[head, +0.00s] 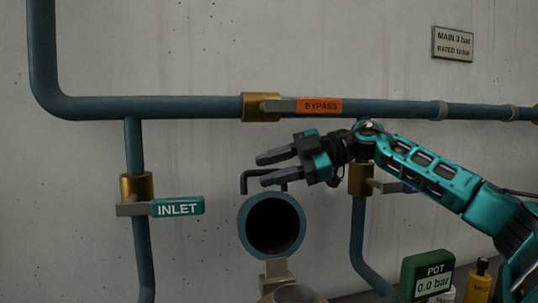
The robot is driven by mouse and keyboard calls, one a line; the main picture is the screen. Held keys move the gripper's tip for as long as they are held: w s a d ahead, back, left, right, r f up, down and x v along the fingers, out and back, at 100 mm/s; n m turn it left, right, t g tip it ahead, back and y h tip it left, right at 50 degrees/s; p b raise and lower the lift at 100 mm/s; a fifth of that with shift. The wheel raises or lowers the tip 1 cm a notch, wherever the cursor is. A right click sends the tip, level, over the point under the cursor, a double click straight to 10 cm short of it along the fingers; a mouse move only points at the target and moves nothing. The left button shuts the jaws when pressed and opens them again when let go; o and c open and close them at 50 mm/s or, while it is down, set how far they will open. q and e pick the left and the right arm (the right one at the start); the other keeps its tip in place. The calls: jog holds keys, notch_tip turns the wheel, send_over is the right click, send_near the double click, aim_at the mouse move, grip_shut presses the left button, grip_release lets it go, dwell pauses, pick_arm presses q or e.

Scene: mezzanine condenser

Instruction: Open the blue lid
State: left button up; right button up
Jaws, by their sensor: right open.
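A round blue ring (244,226) with a dark round middle stands at the lower centre, facing me. I cannot tell whether it is the blue lid or an open mouth. A thin black bar (244,182), bent like a handle, rises just above the ring and runs partly behind my fingers. My right gripper (261,169) is open, fingers pointing left, above the ring at the bar. No object shows held between the fingers, and I cannot tell whether they touch the bar. My left gripper is not in view.
A blue pipe (190,107) with an orange BYPASS handle (320,106) crosses above. A teal INLET handle (177,207) is left of the ring. A grey round rim (295,293) and bracket are below it. A green POT gauge (427,270) stands lower right.

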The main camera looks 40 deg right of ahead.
jog(key=shift+w+a+f, duration=0.2)
jog(key=shift+w+a, duration=0.05)
jog(key=shift+a, duration=0.05)
jog(key=shift+c, duration=0.3)
grip_shut()
dwell(0.3)
